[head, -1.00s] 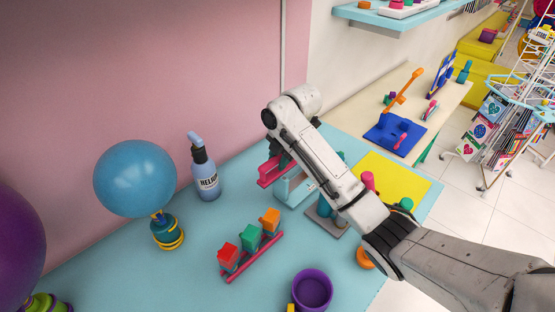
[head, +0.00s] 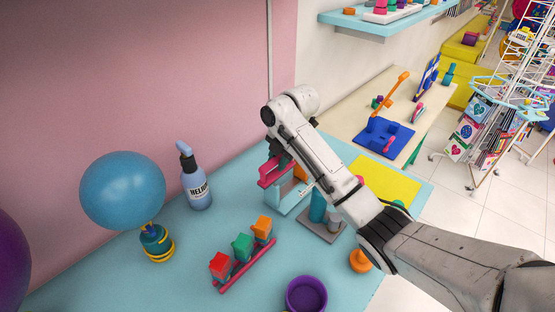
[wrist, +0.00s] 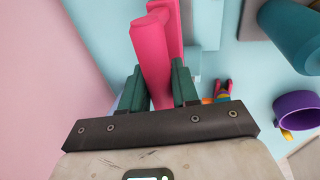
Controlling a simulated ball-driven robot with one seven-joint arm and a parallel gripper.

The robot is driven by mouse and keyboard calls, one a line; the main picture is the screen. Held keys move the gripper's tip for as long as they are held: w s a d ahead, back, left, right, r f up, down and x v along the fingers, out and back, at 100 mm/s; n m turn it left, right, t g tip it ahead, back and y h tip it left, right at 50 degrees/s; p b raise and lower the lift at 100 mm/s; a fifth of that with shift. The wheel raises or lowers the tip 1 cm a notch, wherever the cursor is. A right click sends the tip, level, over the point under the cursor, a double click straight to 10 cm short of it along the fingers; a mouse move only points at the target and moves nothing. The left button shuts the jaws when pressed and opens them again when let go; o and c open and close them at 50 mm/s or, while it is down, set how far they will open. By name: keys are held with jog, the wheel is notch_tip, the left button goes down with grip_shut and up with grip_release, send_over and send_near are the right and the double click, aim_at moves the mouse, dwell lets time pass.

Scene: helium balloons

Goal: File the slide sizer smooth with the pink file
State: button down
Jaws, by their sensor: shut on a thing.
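My gripper (head: 283,161) has dark green fingers and is shut on the pink file (head: 270,176). In the wrist view the pink file (wrist: 154,65) stands between the two fingers (wrist: 157,85) and extends forward past them. A pale blue frame (head: 284,204), which looks like the slide sizer, stands on the table just below and right of the file. In the wrist view a pale blue part (wrist: 207,30) shows beside and behind the file. My arm and the file hide part of the frame. I cannot tell whether the file touches it.
A pink rack (head: 252,262) with coloured blocks and a purple cup (head: 306,294) are in front. A teal cylinder on a grey plate (head: 318,208) is close to the right. The pink wall is behind.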

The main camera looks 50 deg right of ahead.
jog(key=shift+r, duration=0.6)
jog(key=shift+s, duration=0.95)
jog(key=shift+f, duration=0.15)
jog(key=shift+a+f, duration=0.15)
jog(key=shift+a, duration=0.75)
jog(key=shift+a+f, duration=0.1)
jog(key=shift+a, duration=0.75)
